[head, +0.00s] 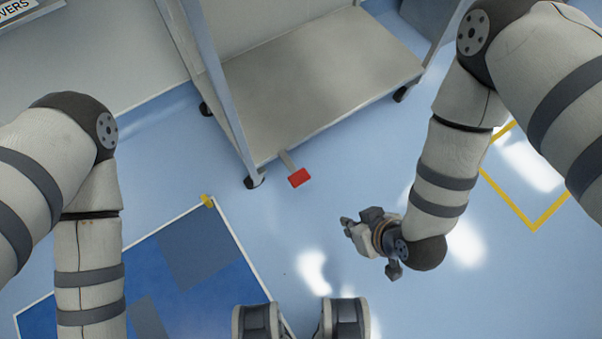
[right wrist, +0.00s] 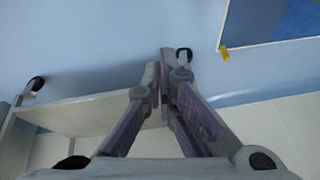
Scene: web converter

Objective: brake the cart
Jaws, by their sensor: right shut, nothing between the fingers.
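The cart (head: 310,85) stands on the blue floor, with a grey lower shelf, upright posts and dark casters. A red brake pedal (head: 299,178) sticks out on a short grey lever from the shelf's near edge, close to the near caster (head: 254,182). My right gripper (head: 347,229) is shut and empty, to the right of the pedal in the picture, nearer to me and apart from it. In the right wrist view its closed fingers (right wrist: 167,62) point toward the cart, and the pedal cannot be made out. My left arm shows at the left; its gripper is out of the picture.
A dark blue floor mat (head: 185,262) with a white border and a yellow corner lies at lower left. Yellow floor tape (head: 533,228) marks a corner at right. A pale wall or cabinet (head: 120,50) is behind the cart at left. The floor between gripper and pedal is clear.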

